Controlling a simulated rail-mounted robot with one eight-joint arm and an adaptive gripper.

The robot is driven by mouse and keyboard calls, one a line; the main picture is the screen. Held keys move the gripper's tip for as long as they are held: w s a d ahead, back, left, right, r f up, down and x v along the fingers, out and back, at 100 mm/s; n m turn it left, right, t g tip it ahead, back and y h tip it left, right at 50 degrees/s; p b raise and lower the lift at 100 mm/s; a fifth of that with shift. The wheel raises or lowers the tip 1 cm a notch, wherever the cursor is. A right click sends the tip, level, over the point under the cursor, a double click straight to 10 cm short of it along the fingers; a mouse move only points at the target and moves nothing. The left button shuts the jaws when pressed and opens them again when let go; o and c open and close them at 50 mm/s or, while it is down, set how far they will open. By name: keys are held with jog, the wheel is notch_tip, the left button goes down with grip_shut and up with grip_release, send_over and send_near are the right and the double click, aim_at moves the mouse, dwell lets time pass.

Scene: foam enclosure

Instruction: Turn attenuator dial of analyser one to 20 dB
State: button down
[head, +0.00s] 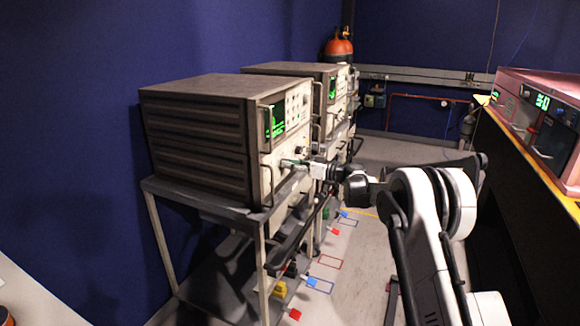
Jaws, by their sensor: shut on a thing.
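The nearest analyser (200,138), a large grey-brown box with a pale front panel and a green-lit screen (276,120), stands on a grey rack at the left. I take it as analyser one; no label is readable. My gripper (290,164) is at the lower part of its front panel, shut on what seems to be the attenuator dial. The dial is hidden behind the fingers, and its setting and scale cannot be read from here. A dark knob (300,151) shows just above my gripper.
A second similar analyser (312,69) stands behind the first. The grey rack (205,196) holds the first analyser. A pinkish instrument (545,90) with green digits sits on a bench at the right. The aisle floor has coloured blocks and marked outlines (327,262).

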jog(key=shift+m+b, duration=0.35)
jog(key=shift+m, duration=1.85)
jog(key=c, duration=1.4)
grip_release()
jog(key=shift+o, duration=0.2)
jog(key=v, duration=1.2)
